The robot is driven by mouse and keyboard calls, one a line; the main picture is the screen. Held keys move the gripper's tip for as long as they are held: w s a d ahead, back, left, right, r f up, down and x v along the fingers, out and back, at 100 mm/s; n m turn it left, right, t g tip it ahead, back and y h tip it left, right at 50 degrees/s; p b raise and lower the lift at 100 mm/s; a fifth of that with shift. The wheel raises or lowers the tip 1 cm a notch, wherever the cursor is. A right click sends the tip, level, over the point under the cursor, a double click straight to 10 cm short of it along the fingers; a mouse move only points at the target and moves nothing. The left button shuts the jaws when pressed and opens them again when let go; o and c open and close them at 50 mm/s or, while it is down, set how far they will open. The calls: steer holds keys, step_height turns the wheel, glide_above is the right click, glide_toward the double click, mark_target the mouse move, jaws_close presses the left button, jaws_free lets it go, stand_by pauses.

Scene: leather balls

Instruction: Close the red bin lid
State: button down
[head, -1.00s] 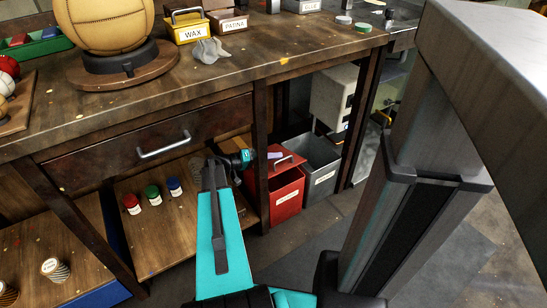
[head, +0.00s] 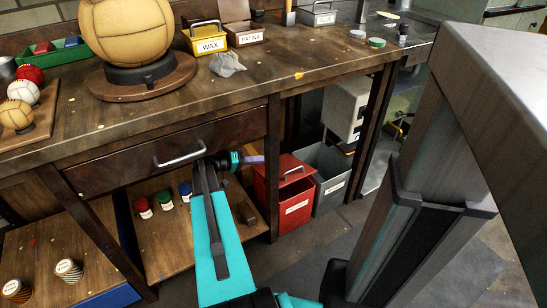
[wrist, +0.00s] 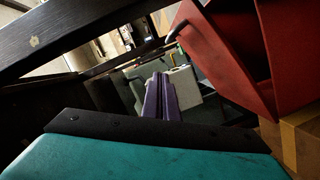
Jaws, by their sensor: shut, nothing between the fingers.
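The red bin (head: 285,205) stands on the floor under the bench, its white label facing out. The fingers (wrist: 160,96) also show in the wrist view.
A grey bin (head: 332,180) stands directly right of the red one. A dark bench leg (head: 273,200) stands left of the red bin, near my gripper. The drawer (head: 165,150) and lower shelf with small paint jars (head: 165,200) are on the left. Floor in front is clear.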

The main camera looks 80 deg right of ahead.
steer(key=shift+v, duration=1.3)
